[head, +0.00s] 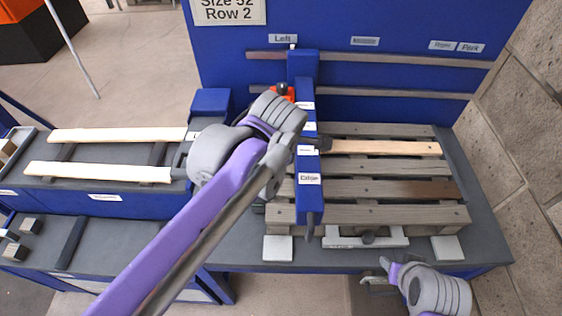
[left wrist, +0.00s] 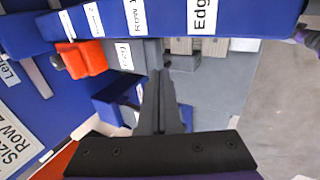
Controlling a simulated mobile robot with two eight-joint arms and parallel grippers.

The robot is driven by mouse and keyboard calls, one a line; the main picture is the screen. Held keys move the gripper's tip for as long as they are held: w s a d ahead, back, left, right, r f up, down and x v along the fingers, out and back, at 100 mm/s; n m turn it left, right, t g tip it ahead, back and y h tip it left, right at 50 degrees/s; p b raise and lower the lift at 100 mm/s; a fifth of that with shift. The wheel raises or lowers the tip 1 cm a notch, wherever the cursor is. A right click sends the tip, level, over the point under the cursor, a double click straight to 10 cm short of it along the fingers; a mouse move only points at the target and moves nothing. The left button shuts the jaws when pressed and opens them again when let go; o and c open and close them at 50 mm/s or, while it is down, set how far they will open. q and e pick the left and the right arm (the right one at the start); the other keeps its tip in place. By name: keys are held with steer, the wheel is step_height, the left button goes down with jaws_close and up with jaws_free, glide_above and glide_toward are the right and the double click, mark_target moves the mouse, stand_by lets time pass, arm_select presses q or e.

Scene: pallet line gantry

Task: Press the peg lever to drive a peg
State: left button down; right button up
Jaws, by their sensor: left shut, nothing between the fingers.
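A blue gantry beam (head: 306,205) with several white labels, one reading "Edge", stands over a wooden pallet (head: 385,190). An orange-red part (head: 287,93) with a black knob sits at the beam's left side; it also shows in the left wrist view (left wrist: 85,57). A grey labelled block (left wrist: 130,58) projects beside the beam. I cannot tell which part is the peg lever. My left gripper (left wrist: 161,80) is shut and empty, its tips close to the grey block; contact is unclear. My left arm hides it in the head view. My right gripper (head: 376,272) is low at the right, apart from the pallet.
Two pale boards (head: 100,173) lie on a tray at the left. Horizontal rails (head: 400,59) cross the blue back panel (head: 380,20). White pads (head: 278,248) lie at the bench front. A stone wall (head: 500,140) bounds the right side. Floor shows in front.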

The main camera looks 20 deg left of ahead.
arm_select(q)
steer(key=v, duration=0.3)
steer(key=shift+r, duration=0.1)
steer(key=shift+w, duration=0.1)
stand_by(0.3)
steer(key=s+a+f+m, duration=0.2)
steer(key=s+f+m, duration=0.3)
steer(key=f+m, duration=0.3)
steer(key=s+a+f+m+h, duration=0.1)
steer(key=s+f+m, duration=0.5)
steer(key=m, duration=0.7)
step_height(320, 180, down, 2)
steer(key=shift+s+a+f+t, duration=0.2)
steer(key=shift+a+t, duration=0.2)
steer(key=shift+a, duration=0.35)
